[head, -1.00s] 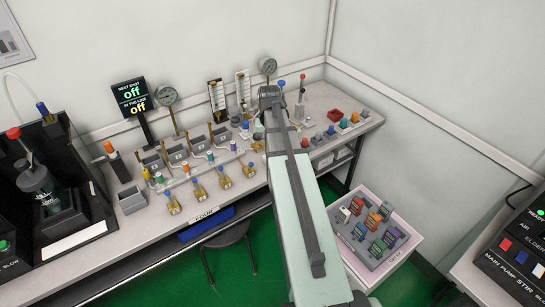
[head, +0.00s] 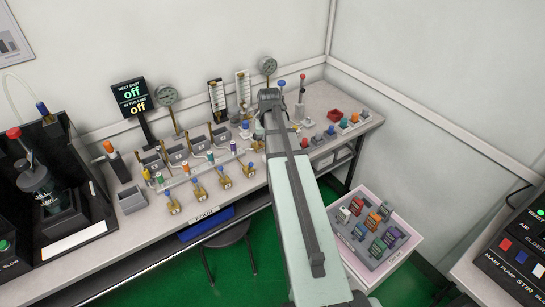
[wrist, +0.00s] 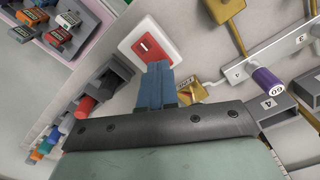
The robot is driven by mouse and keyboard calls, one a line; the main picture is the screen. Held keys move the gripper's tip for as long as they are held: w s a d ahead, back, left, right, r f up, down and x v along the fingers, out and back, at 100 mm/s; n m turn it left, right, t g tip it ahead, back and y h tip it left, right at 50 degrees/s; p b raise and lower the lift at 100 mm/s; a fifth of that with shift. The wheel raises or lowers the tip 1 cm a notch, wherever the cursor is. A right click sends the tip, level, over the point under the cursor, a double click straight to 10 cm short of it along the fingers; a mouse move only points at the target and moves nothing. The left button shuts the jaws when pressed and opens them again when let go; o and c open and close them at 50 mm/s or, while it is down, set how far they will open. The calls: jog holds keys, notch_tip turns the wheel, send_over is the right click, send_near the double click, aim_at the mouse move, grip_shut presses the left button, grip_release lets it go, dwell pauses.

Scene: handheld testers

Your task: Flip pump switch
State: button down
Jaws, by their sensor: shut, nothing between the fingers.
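My gripper (wrist: 155,75) has its blue fingers shut together and empty in the wrist view. A white square plate with a red rocker switch (wrist: 149,46) lies just beyond the fingertips; I cannot tell whether they touch it. No pump label is readable on that plate. In the head view my arm hides the fingers and the spot under them. A black panel (head: 515,250) at the right edge is lettered "MAIN PUMP" and "STIR" and carries red, blue and white switches. The red one (head: 505,243) is leftmost, far from my gripper.
The grey bench (head: 100,215) along the wall holds brass valves (head: 198,188), gauges and coloured knobs. A red knob (wrist: 85,107) is left of my fingers; a purple-capped cylinder (wrist: 267,82) is right. A tray of coloured blocks (head: 372,228) stands below.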

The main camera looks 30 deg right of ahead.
jog(key=shift+f, duration=0.5)
dwell(0.3)
jog(key=shift+r, duration=3.5)
